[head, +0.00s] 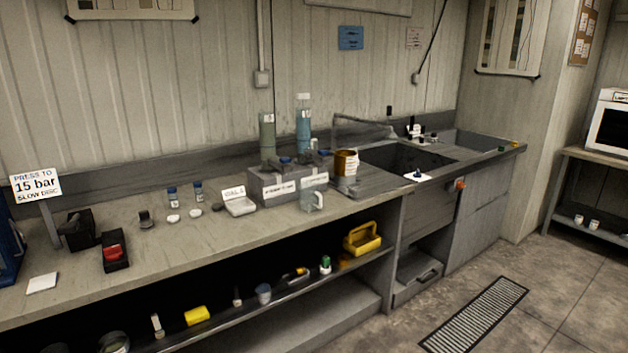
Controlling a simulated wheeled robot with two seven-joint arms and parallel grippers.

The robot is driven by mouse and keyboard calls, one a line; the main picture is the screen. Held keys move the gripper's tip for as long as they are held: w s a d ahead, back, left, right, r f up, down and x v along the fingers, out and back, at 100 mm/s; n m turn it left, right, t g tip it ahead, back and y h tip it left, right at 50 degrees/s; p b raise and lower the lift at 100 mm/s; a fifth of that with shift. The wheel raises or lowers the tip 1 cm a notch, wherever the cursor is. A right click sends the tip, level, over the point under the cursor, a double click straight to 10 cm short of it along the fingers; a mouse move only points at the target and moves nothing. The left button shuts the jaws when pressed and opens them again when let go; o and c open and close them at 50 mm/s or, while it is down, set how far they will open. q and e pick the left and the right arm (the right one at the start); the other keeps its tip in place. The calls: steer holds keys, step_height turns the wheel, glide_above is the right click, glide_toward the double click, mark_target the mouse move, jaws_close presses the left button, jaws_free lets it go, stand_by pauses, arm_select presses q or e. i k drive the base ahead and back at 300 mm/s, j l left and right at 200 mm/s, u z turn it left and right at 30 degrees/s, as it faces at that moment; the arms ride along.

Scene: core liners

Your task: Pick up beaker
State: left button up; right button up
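A clear, see-through vessel with a handle (314,197), which looks like the beaker, stands upright near the front edge of the grey bench (100,268) in the head view. It is in front of the right end of a grey labelled block (273,188), and a white label shows at its top. Its exact outline is hard to make out at this size. Neither of my grippers is in view.
A brown-orange can (346,163) stands right of the vessel, before the sink (385,157). Tall green (267,133) and blue (304,128) cylinders stand behind. The lower shelf holds a yellow carrier (362,239). The floor is mostly clear.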

mark_target(310, 199)
steer(key=u, duration=0.5)
steer(key=i+l+u, duration=0.15)
steer(key=u, duration=0.25)
steer(key=i+l+u, duration=0.1)
steer(key=l+u, duration=0.3)
steer(key=i+l+u, duration=0.1)
steer(key=l+u, duration=0.15)
steer(key=u, duration=0.15)
steer(key=l+u, duration=0.5)
steer(key=l, duration=0.6)
steer(key=l+u, duration=0.1)
steer(key=l, duration=0.65)
steer(key=l+u, duration=0.15)
steer(key=l, duration=0.55)
steer(key=k+l+u, duration=0.1)
steer(key=l, duration=0.6)
steer(key=k+l+u, duration=0.1)
steer(key=l, duration=0.6)
